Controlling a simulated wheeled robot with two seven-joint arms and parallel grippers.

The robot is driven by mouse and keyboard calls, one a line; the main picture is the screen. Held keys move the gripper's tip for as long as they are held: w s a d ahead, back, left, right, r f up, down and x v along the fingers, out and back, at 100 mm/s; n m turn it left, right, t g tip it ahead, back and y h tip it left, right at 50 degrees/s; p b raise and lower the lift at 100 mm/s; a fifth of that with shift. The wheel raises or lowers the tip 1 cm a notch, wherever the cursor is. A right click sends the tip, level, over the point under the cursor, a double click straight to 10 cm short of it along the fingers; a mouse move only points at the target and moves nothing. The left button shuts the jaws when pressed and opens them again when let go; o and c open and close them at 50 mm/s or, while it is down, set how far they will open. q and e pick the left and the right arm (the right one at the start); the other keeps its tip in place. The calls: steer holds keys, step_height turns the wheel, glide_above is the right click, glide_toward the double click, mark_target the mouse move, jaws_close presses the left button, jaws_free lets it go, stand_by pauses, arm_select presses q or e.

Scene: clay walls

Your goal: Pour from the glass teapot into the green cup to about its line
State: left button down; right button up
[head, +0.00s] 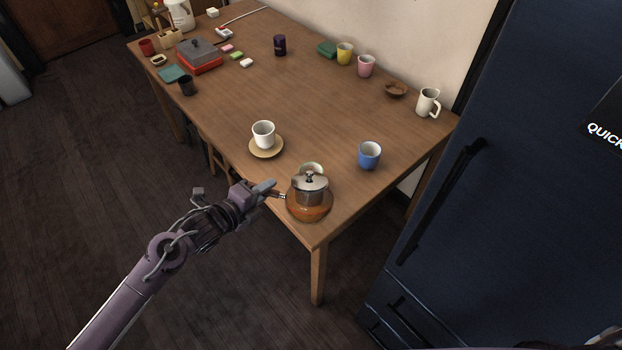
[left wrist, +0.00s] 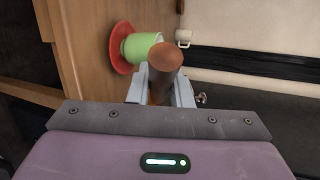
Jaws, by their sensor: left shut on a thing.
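The glass teapot (head: 309,204) with a metal lid and amber liquid is at the near corner of the table, looking upright. My left gripper (head: 274,190) is shut on its handle, whose brown end (left wrist: 165,56) fills the middle of the left wrist view. I cannot tell whether the teapot touches the table. The green cup (left wrist: 146,44) stands on a red saucer (left wrist: 120,47) beyond the handle. In the head view the teapot hides most of the cup; only its pale rim (head: 312,166) shows. Its line and fill level are not visible. My right gripper is not in view.
A white cup (head: 263,134) on a tan saucer (head: 266,152) stands left of the teapot, and a blue cup (head: 369,156) stands right. A cream mug (head: 428,102), small bowl (head: 396,90), pink cup (head: 366,66) and yellow cup (head: 345,53) line the wall side. The table's middle is clear.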

arm_select(q)
steer(key=shift+r, duration=0.15)
steer(key=shift+w+p, duration=0.1)
steer(key=shift+p, duration=0.25)
steer(key=shift+r, duration=0.1)
stand_by(1.0)
steer(key=shift+r+p, duration=0.15)
steer(key=shift+p, duration=0.2)
stand_by(0.7)
